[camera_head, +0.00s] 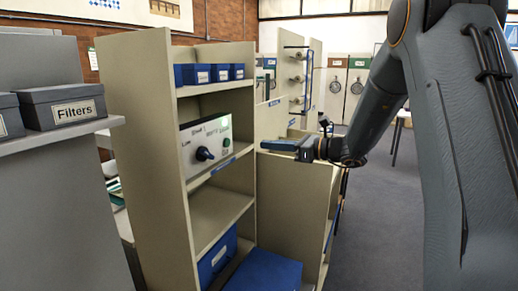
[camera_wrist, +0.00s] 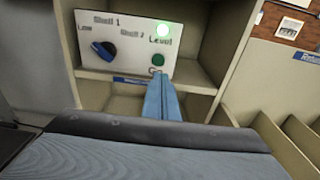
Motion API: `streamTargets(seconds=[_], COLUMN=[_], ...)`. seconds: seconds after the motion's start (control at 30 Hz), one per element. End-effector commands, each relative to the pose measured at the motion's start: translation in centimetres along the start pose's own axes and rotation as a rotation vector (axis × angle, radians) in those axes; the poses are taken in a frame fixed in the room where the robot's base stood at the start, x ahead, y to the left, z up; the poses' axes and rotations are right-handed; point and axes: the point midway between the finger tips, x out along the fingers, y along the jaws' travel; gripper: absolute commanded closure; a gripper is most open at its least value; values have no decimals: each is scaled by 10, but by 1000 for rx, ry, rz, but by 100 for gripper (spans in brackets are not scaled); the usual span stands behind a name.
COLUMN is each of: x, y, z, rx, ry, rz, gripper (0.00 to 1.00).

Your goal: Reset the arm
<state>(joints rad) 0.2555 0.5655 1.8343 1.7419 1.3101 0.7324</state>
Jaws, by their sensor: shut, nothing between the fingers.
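My gripper (camera_head: 284,145) is in the middle of the head view, its blue fingers shut with nothing between them. It is held level in the air, pointing left towards the shelf unit, apart from the control panel. In the wrist view the closed blue fingers (camera_wrist: 161,97) point at the panel's lower right. The white control panel (camera_head: 206,142) stands in a shelf bay. It has a dark blue knob (camera_head: 204,154) and a green button (camera_head: 226,142). In the wrist view the panel (camera_wrist: 125,65) shows a lit green lamp (camera_wrist: 164,30) above the dark green button (camera_wrist: 158,59).
The beige shelf unit (camera_head: 150,120) holds small blue boxes (camera_head: 199,74) on top and a larger blue box (camera_head: 216,258) below. A low beige divider (camera_head: 290,200) stands just under my gripper. A grey "Filters" box (camera_head: 64,105) sits at left. Carpet (camera_head: 385,210) is open at right.

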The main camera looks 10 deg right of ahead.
Motion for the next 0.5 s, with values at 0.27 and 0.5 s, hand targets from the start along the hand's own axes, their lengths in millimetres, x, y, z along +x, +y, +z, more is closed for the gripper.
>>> streamTargets(seconds=[0.27,0.5], x=[-4,-3], y=[1,10], z=[0,-5], rx=[0,-17], ry=[0,29], rz=[2,18], gripper=[100,100])
